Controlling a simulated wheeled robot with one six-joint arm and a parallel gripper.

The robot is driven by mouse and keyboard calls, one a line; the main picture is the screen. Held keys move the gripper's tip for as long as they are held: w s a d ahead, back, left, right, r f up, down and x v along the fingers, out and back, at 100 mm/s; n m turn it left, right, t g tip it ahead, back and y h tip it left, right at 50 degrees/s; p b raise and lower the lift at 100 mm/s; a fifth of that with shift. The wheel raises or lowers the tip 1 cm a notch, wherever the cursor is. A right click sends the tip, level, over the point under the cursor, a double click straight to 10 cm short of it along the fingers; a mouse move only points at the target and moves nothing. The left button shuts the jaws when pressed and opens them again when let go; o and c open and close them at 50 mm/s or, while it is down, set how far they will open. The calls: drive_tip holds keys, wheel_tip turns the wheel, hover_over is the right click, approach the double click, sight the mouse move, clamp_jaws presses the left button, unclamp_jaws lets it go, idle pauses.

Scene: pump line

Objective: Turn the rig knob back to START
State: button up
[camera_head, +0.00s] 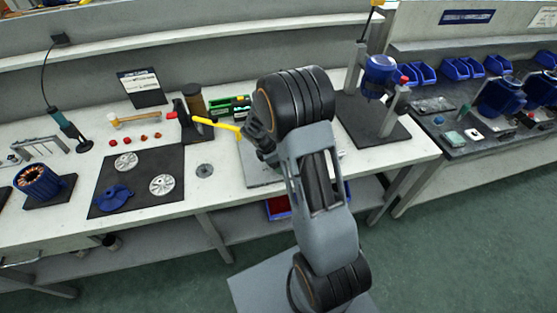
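The rig (372,133) looks to be the dark plate with grey posts and a blue motor body (380,72) at the right end of the bench. A small red knob (404,80) shows on its right side; its markings are too small to read. My gripper (247,132) is at the end of my arm, left of the rig and over the middle of the bench, well apart from the knob. A yellow bar (216,124) runs left from it towards a red tip. I cannot tell whether the gripper holds this bar, and its fingers are not clear.
Left on the bench are a black mat (139,200) with pump parts, a copper-wound blue stator (38,181), a mallet (133,119) and a sign (142,87). Blue bins (461,69) stand on the right bench. A gap separates the benches; green floor is open at lower right.

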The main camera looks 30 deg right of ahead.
drive_tip(key=v, duration=1.4)
drive_tip(key=shift+d+f, duration=0.1)
drive_tip(key=shift+d, duration=0.05)
drive_tip(key=s+a+r+m+t+y, duration=0.2)
drive_tip(key=s+r+m, duration=0.1)
drive_tip(key=s+m, duration=0.5)
drive_tip(key=s+a+r+m+t+y, duration=0.1)
drive_tip(key=s+r+m, duration=0.3)
drive_tip(key=s+m, duration=0.4)
drive_tip(key=shift+s+a+r+t+y, duration=0.15)
drive_tip(key=shift+s+a+t+y, duration=0.25)
drive_tip(key=shift+s+t+y, duration=0.35)
